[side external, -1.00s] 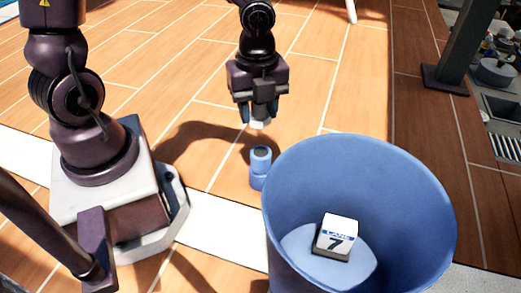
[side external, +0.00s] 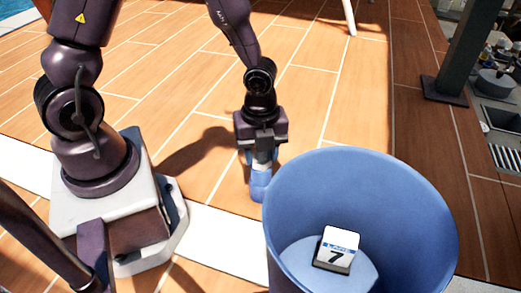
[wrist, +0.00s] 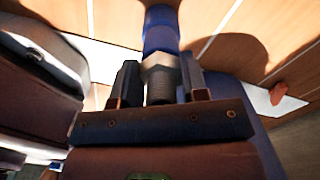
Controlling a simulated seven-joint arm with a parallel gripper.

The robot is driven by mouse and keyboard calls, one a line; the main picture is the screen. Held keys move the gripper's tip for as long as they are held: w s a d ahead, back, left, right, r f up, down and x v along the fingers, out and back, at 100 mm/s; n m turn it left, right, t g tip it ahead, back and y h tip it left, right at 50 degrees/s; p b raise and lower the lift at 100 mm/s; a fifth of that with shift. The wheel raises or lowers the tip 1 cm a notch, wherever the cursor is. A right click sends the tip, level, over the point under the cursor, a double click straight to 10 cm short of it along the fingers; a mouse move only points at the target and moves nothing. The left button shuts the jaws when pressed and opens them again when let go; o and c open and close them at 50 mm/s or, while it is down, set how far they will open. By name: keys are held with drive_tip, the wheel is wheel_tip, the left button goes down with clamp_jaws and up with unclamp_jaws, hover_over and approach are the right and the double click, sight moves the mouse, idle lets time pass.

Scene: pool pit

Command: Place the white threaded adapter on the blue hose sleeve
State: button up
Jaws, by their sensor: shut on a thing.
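The white threaded adapter (side external: 262,156) is between the fingers of my gripper (side external: 262,158), which is shut on it. In the wrist view the adapter (wrist: 160,78) looks grey, with a hex collar and a threaded part between the two fingers (wrist: 158,85). The blue hose sleeve (side external: 259,184) stands upright on the floor directly below the gripper. It also shows in the wrist view (wrist: 161,32), in line with the adapter's hex end. The adapter meets the sleeve's end in the picture; I cannot tell if they touch or how well it is seated.
A large blue bin (side external: 415,195) stands close on the right of the sleeve, its rim near my gripper. A white "LANE 7" block (side external: 337,248) lies inside it. Wooden deck (side external: 330,95) is clear behind. A dark post (side external: 455,60) stands at the far right.

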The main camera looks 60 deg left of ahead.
drive_tip(key=shift+f, duration=0.1)
drive_tip(key=o, duration=1)
wheel_tip(320, 180, up, 12)
drive_tip(key=shift+r, duration=0.1)
drive_tip(key=s+a+r+n+t, duration=0.1)
drive_tip(key=s+r+n, duration=0.3)
drive_tip(key=n, duration=0.6)
drive_tip(key=s+a+r+n+t, duration=0.2)
drive_tip(key=s+r+n+t, duration=0.2)
drive_tip(key=r+n, duration=0.4)
drive_tip(key=shift+s+a+r+n+t, duration=0.3)
drive_tip(key=shift+s+r+n, duration=0.15)
drive_tip(key=shift+n, duration=1.05)
